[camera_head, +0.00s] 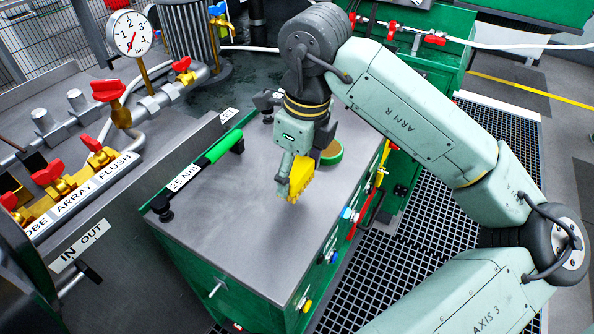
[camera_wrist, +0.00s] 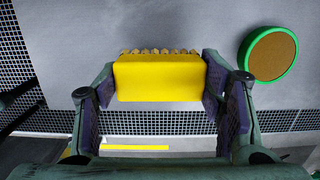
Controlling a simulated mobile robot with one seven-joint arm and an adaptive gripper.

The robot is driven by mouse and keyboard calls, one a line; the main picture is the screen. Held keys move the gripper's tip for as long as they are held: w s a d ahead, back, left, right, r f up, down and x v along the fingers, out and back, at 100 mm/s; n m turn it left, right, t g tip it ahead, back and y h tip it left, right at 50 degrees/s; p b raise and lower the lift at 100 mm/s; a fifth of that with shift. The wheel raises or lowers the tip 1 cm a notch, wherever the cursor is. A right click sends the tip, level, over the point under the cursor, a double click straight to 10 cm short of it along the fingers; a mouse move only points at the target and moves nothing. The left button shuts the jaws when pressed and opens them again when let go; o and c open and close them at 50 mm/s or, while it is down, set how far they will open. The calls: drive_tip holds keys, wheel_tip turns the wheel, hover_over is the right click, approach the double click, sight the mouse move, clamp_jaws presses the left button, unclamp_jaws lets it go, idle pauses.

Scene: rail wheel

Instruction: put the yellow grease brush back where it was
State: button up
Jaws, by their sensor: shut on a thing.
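The yellow grease brush (camera_head: 301,178) is held in my gripper (camera_head: 291,186) above the grey top of the green cabinet (camera_head: 240,222). In the wrist view the brush (camera_wrist: 158,78) sits between the two finger pads of my gripper (camera_wrist: 160,85), with a row of bristle tips along its far edge. A round green-rimmed tin with brown contents (camera_head: 331,153) stands on the cabinet top just behind the brush. It also shows in the wrist view (camera_wrist: 270,55), right of the gripper and apart from it.
A green-handled torque wrench (camera_head: 205,163) marked 25 Nm lies across the left of the cabinet top. Valves with red handles and a gauge (camera_head: 130,34) stand at the left. The front of the cabinet top is clear. Black grating (camera_head: 430,225) lies to the right.

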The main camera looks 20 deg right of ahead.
sight(297, 175)
drive_tip(key=shift+w+d, duration=0.15)
drive_tip(key=shift+w, duration=0.2)
drive_tip(key=f, duration=0.1)
drive_tip(key=f+p, duration=0.1)
drive_tip(key=f, duration=0.1)
drive_tip(key=shift+w+d, duration=0.15)
drive_tip(key=shift+w, duration=0.2)
drive_tip(key=shift+f, duration=0.4)
drive_tip(key=shift+f, duration=0.15)
drive_tip(key=o, duration=1)
drive_tip(key=shift+r, duration=0.2)
drive_tip(key=r, duration=0.8)
drive_tip(key=s+r+b, duration=0.1)
drive_tip(key=r, duration=0.3)
drive_tip(key=shift+s+d, duration=0.1)
drive_tip(key=shift+d, duration=0.3)
